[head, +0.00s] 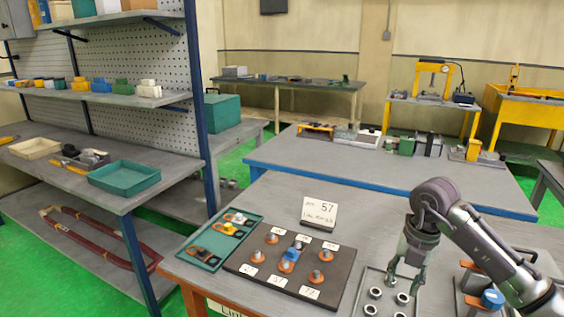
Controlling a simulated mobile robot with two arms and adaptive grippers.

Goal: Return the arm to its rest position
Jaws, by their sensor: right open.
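My right arm comes in from the right, and its gripper (403,284) points down, open, with nothing seen between its fingers. It is over or just behind a light grey plate (352,308) with several metal rings (375,293) at the front of the near workbench (270,205). I cannot tell its exact height above the plate. My left gripper is not in view.
Left of the plate are a dark board (318,298) with orange-based pegs and a teal tray (252,222) of small parts. A card (319,213) reading 57 stands behind the board. A blue-capped part (492,298) is right of the gripper. Shelves (110,97) rise at left.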

